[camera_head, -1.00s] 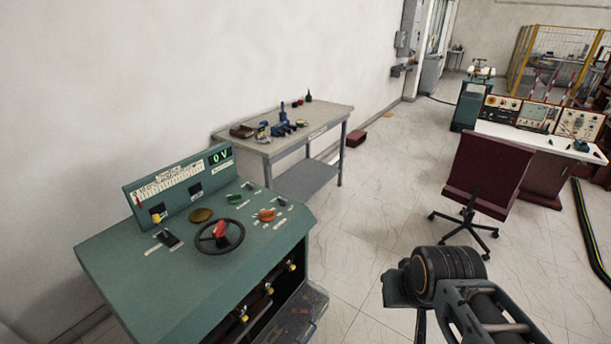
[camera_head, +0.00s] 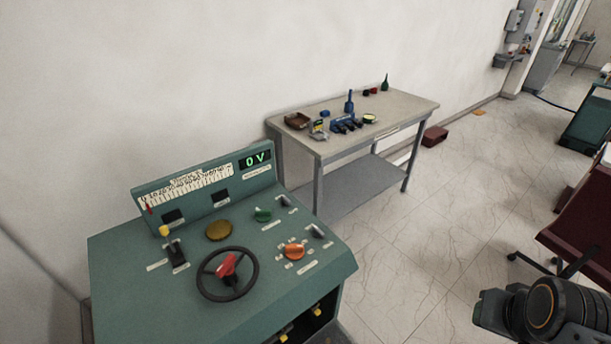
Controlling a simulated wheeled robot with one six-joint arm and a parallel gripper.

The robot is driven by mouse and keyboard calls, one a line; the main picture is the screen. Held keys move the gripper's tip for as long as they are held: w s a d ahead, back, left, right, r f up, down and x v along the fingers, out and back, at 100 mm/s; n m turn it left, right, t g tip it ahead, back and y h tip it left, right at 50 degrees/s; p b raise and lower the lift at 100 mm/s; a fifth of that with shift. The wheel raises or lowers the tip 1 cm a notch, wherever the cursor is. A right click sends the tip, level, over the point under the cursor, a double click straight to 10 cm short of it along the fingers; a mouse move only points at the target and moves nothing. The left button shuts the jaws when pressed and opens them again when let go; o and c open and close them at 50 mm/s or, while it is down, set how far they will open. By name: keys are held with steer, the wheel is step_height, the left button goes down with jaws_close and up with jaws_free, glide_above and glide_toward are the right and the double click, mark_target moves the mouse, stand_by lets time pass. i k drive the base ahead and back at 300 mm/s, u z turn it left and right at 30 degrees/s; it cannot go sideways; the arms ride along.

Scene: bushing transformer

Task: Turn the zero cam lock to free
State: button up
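The green control desk (camera_head: 130,270) stands at the lower left, with a sloped top and a raised back panel. The panel has a scale and a display (camera_head: 256,160) reading 0 V. On the top are a black handwheel (camera_head: 251,284) with a red piece (camera_head: 227,265) at its hub, a brass disc (camera_head: 219,230), a green knob (camera_head: 263,214), an orange knob (camera_head: 294,251) and a yellow-tipped lever (camera_head: 165,231). The labels are too small to read, so I cannot tell which one is the zero cam lock. Part of my arm shows at the lower right, apart from the desk; my gripper's fingers are not visible.
A workbench (camera_head: 400,106) with several tools stands behind the desk against the wall. A dark red chair (camera_head: 590,220) is at the right edge. A red box (camera_head: 434,136) lies on the floor by the bench. The tiled floor (camera_head: 420,235) between desk and chair is clear.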

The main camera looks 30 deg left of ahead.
mark_target(285, 201)
steer(key=i, duration=3.15)
steer(key=u, duration=4.3)
steer(key=i, duration=0.5)
steer(key=u, duration=0.05)
